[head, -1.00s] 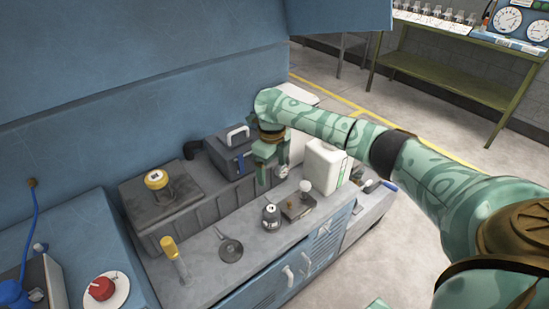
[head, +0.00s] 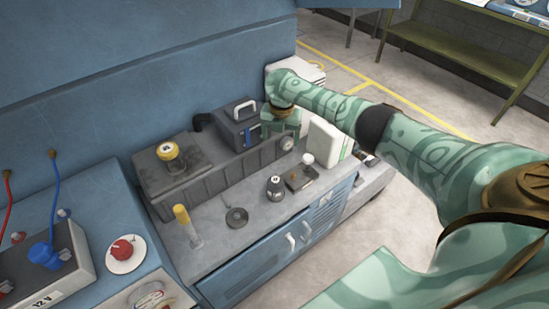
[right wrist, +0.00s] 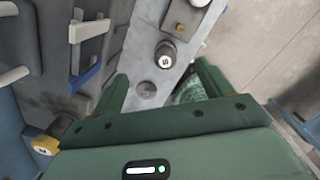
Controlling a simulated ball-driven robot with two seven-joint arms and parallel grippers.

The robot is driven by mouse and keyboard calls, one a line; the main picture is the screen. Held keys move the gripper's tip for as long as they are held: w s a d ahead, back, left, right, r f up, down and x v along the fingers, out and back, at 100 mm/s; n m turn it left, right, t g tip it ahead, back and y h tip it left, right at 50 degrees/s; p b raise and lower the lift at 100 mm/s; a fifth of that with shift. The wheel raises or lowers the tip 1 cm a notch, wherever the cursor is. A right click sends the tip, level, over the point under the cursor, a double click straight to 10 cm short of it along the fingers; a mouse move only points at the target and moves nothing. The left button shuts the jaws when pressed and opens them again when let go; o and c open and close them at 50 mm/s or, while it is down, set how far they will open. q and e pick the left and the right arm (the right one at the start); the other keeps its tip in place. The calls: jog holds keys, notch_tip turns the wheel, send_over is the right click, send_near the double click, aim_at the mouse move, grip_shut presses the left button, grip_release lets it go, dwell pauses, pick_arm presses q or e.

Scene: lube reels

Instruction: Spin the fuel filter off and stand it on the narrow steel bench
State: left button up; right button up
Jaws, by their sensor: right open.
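A canister with a yellow top (head: 169,158) stands on a raised dark block; its yellow top also shows in the right wrist view (right wrist: 45,145). A small dark canister with a white mark (head: 274,188) stands on the narrow grey bench top (head: 255,232); it also shows in the right wrist view (right wrist: 165,57). I cannot tell for sure which is the fuel filter. My right gripper (head: 279,130) is open and empty, pointing down beside the white-handled box. My left gripper is not visible.
A dark box with a white handle (head: 240,126) and a white jug (head: 325,145) flank the gripper. A flat disc (head: 237,216) and a yellow-topped cylinder (head: 188,226) are nearer the front. An olive bench (head: 460,55) stands behind.

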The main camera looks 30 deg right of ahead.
aim_at(275, 186)
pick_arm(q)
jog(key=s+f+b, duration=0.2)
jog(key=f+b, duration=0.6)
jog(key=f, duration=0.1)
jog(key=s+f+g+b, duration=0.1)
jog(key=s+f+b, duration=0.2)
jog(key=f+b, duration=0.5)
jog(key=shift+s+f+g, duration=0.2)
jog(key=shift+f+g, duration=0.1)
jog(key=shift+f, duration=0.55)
pick_arm(e)
jog(key=a+f+m, duration=0.1)
jog(key=f+m, duration=0.1)
jog(key=f, duration=0.4)
jog(key=s+a+f+m, duration=0.1)
jog(key=f+m, duration=0.2)
jog(key=f, duration=0.4)
jog(key=s+a+f+m, duration=0.1)
jog(key=f+m, duration=0.1)
jog(key=f, duration=0.5)
jog(key=shift+s+a+f+g, duration=0.2)
jog(key=shift+a+f+g, duration=0.05)
jog(key=shift+g, duration=0.15)
jog(key=c, duration=1.2)
jog(key=n, duration=0.2)
jog(key=shift+n, duration=0.4)
jog(key=shift+s+n, duration=0.1)
jog(key=shift+n, duration=0.9)
